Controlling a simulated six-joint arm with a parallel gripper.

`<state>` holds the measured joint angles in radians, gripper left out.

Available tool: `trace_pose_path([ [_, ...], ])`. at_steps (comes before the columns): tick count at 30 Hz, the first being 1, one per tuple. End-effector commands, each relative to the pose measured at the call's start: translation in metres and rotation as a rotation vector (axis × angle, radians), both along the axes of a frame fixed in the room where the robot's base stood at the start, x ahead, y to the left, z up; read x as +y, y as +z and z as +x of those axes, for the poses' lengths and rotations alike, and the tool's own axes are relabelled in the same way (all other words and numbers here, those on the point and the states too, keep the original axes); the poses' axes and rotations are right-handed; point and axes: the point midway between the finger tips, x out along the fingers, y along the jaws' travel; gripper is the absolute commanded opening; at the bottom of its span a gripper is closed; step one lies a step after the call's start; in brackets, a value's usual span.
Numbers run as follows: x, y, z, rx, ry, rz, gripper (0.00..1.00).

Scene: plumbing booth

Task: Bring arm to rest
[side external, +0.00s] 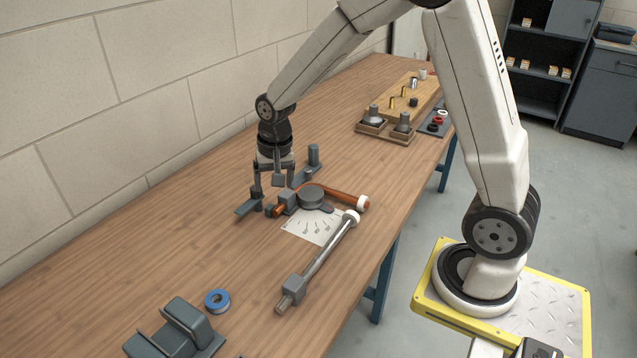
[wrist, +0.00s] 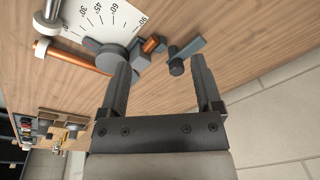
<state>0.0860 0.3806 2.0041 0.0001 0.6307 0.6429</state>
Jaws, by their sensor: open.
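My gripper (side external: 273,184) is open and points down just above the bench, beside a pipe bender. The bender has a round grey die (side external: 311,196), which also shows in the wrist view (wrist: 114,58). A copper pipe (side external: 343,197) runs past the die, and it shows in the wrist view (wrist: 82,58) too. A steel lever (side external: 325,255) with a white end lies across the bench front. A white angle sheet (side external: 308,226) lies under the bender.
A blue tape roll (side external: 217,301) and a grey cradle (side external: 175,330) lie at the near end of the wooden bench (side external: 110,265). A wooden board (side external: 412,92) with fittings stands at the far end. A block wall (side external: 90,140) runs along the back.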

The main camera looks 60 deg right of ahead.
Motion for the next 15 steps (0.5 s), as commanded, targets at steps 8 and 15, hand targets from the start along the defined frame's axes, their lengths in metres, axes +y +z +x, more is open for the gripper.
trace_pose_path([
  [8, 0.022, 0.003, -0.067, -0.050, 0.353, -0.051, 0.83],
  [15, 0.033, -0.001, -0.118, -0.084, 0.611, -0.098, 0.83],
])
